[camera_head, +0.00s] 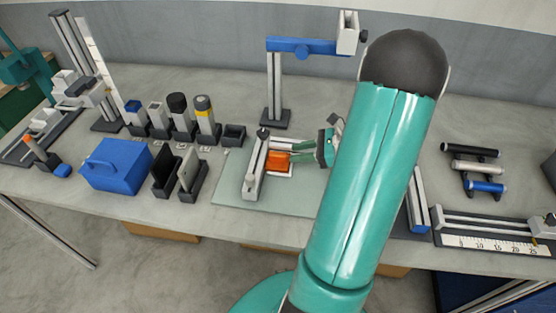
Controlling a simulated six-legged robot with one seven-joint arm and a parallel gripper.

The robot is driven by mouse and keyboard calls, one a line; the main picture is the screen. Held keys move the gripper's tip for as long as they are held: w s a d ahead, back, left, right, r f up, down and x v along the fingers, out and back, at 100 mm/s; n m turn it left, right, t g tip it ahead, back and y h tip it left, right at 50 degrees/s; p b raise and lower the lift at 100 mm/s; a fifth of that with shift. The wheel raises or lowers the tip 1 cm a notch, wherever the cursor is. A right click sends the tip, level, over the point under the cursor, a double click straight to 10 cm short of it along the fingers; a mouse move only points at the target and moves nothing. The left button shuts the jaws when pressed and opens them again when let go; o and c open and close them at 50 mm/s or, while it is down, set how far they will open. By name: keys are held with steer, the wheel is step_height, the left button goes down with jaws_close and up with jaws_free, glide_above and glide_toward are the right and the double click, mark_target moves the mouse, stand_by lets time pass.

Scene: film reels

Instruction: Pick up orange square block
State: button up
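My large teal arm hides the right part of the mat.
Behind is a stand with a blue arm (300,46). Left are a blue box (116,165) and dark holders (165,172). Right are several cylinders (478,167) on racks and a ruler fixture (497,244).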

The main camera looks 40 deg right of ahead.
mark_target(281, 154)
steer(key=x, duration=0.5)
steer(key=shift+w+a, duration=0.15)
steer(key=shift+a, duration=0.05)
jaws_close()
steer(key=shift+r, duration=0.1)
